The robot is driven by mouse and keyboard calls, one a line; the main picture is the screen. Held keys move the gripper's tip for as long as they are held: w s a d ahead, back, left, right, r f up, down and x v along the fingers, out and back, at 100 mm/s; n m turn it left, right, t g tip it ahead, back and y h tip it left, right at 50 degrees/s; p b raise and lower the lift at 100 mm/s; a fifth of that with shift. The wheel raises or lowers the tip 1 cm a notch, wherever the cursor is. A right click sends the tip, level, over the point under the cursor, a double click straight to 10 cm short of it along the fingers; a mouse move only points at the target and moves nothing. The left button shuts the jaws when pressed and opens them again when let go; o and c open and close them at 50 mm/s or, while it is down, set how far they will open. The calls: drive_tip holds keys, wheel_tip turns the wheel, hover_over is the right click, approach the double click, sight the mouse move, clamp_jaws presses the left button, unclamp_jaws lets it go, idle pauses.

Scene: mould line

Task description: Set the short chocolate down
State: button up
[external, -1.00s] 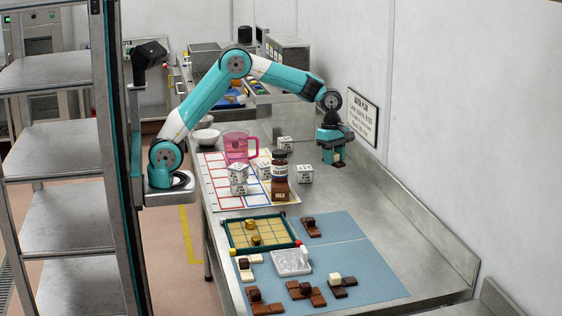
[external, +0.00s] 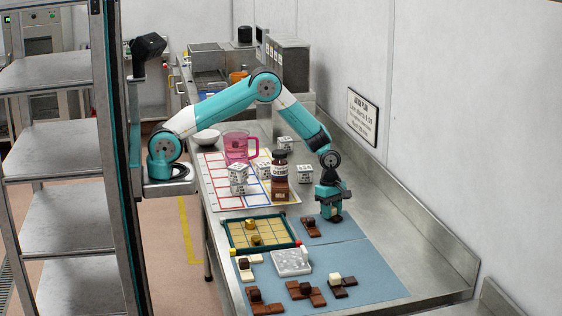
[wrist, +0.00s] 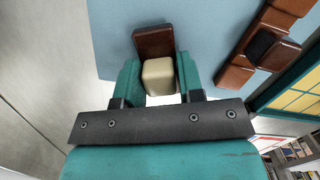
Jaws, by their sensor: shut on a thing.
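My gripper (external: 331,217) is low over the back right part of the blue mat (external: 350,258). In the wrist view, my gripper (wrist: 159,80) is shut with a cream block (wrist: 158,77) between its teal fingers. A brown chocolate piece (wrist: 154,40) shows at the block, sticking out past the fingertips; together they look like the short chocolate. I cannot tell whether it touches the mat. Beside it on the mat lies a brown chocolate with a dark cube on top (wrist: 272,50), also visible in the external view (external: 310,224), apart from my gripper.
A green-framed yellow grid tray (external: 226,232) is left of the mat's back part. A pale mould (external: 291,263) and several chocolates stand toward the front. A brown-labelled jar (external: 280,168), white cubes and a pink jug (external: 236,145) are behind. The mat's right side is clear.

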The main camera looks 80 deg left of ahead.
drive_tip(key=shift+f, duration=0.2)
drive_tip(key=shift+f, duration=0.1)
drive_tip(key=o, duration=1)
drive_tip(key=shift+o, duration=0.2)
drive_tip(key=r+b, duration=0.1)
drive_tip(key=r, duration=0.3)
drive_tip(key=r+b, duration=0.1)
drive_tip(key=r, duration=0.2)
drive_tip(key=a+r+b, duration=0.1)
drive_tip(key=r, duration=0.3)
drive_tip(key=shift+s+a+r, duration=0.1)
drive_tip(key=shift+s+r, duration=0.15)
drive_tip(key=shift+r, duration=0.05)
drive_tip(key=s+a+r+m+y, duration=0.2)
drive_tip(key=s+a+r+m, duration=0.35)
drive_tip(key=s+a, duration=0.4)
drive_tip(key=s+a+r+m+y, duration=0.2)
drive_tip(key=s+a+r+m, duration=0.35)
drive_tip(key=s+a, duration=0.4)
drive_tip(key=s+a+m, duration=0.2)
drive_tip(key=s, duration=0.5)
drive_tip(key=s+a+r+m+y, duration=0.1)
drive_tip(key=s+a+m, duration=0.1)
drive_tip(key=s, duration=0.5)
drive_tip(key=shift+s+a+r+m+g, duration=0.15)
drive_tip(key=shift+s+r+m+g, duration=0.05)
drive_tip(key=shift+m+g, duration=0.1)
